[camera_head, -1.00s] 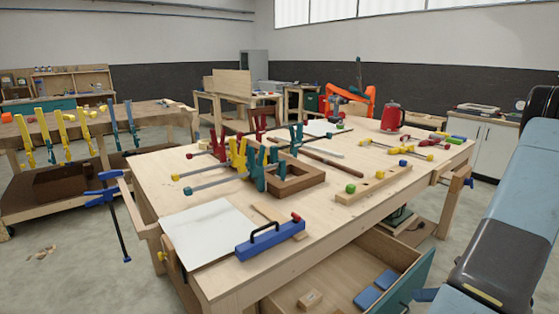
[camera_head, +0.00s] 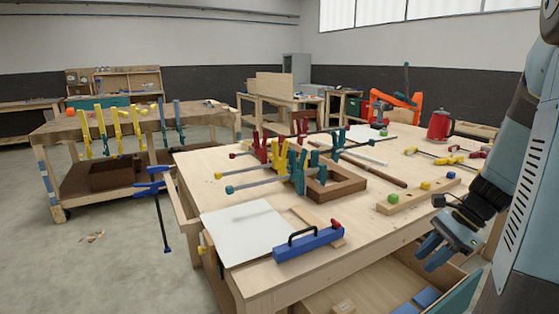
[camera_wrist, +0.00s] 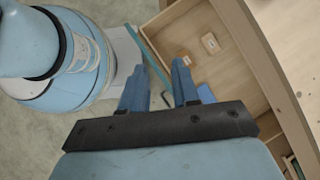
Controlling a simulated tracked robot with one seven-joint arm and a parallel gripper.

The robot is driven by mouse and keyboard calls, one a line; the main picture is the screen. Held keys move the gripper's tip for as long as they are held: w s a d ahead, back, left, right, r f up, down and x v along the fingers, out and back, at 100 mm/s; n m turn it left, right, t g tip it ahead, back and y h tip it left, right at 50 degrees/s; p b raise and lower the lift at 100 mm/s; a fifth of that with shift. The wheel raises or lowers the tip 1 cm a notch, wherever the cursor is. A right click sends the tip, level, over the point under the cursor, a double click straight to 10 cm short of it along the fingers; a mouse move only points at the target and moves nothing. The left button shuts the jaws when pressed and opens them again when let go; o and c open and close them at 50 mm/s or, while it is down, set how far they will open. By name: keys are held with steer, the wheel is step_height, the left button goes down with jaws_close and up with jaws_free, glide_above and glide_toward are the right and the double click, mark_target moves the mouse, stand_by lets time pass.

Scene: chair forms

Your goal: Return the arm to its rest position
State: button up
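My gripper (camera_head: 430,252) hangs at the right of the head view, in front of the workbench's right part and above the open drawer. Its blue fingers point down and to the left. In the wrist view the two fingers (camera_wrist: 159,80) stand apart with nothing held between them, so it is open. My arm rises from the gripper along the right edge of the head view. The open drawer (camera_wrist: 190,22) lies beyond the fingertips in the wrist view.
The drawer holds blue blocks (camera_head: 427,297) and a wooden block (camera_head: 343,307). Open floor lies at left.

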steer(key=s+a+r+n+t+h, duration=0.2)
steer(key=s+a+r+n+h, duration=0.1)
steer(key=r+n, duration=0.5)
steer(key=s+a+r+n+t+h, duration=0.3)
steer(key=s+a+r+n, duration=0.2)
steer(key=a+r+n, duration=0.3)
steer(key=shift+s+a+r+n, duration=0.2)
steer(key=shift+s+r+n, duration=0.2)
steer(key=shift+r+n, duration=0.1)
